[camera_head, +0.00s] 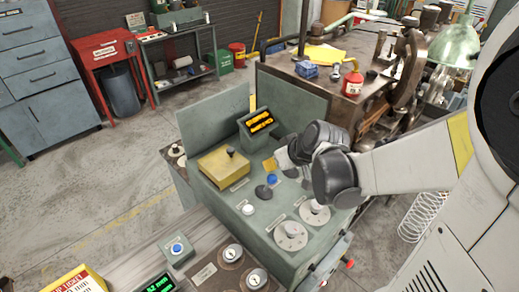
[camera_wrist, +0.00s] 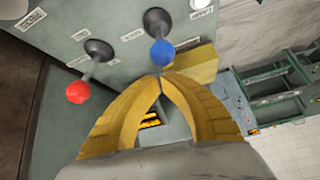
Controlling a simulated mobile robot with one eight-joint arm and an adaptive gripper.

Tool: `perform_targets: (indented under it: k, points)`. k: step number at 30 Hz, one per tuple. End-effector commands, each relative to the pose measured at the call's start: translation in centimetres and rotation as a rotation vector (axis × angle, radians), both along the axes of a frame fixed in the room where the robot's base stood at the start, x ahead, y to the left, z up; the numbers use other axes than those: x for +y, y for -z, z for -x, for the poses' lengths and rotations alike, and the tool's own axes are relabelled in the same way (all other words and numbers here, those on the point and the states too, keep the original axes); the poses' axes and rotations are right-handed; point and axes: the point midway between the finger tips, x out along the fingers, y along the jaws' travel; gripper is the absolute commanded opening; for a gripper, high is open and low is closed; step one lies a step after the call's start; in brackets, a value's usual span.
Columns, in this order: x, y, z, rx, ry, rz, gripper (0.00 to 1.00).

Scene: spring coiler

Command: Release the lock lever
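Two ball-topped levers stand on the green machine panel in the wrist view. One has a blue ball (camera_wrist: 162,53), the other a red ball (camera_wrist: 78,92); each has a dark round base. Their labels are too small to read, so I cannot tell which is the lock lever. The blue ball also shows in the head view (camera_head: 271,179); the red-ball lever does not show clearly there. My gripper (camera_wrist: 162,77) has its yellow fingertips together, just beside the blue ball, with nothing seen between them. I cannot tell whether they touch the ball. It also shows in the head view (camera_head: 270,165).
The green panel (camera_head: 232,200) carries a yellow box (camera_head: 223,166), a dark display unit (camera_head: 258,125) with yellow marks, a white knob (camera_head: 248,209) and two round dials (camera_head: 290,235). A tall green back plate (camera_head: 215,130) rises behind. Open floor (camera_head: 90,200) lies left.

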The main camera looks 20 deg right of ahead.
Motion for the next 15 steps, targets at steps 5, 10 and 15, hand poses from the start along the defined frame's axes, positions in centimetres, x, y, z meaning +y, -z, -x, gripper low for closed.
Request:
perform_targets:
  k: [5, 10, 15]
  points:
    - [0.5, -2.0, -2.5, -0.001, -0.001, 0.0, 0.0]
    - [-0.5, -4.7, 0.7, -0.001, 0.004, 0.0, 0.0]
    - [-1.4, -6.7, 3.2, 0.0, 0.004, 0.0, 0.0]
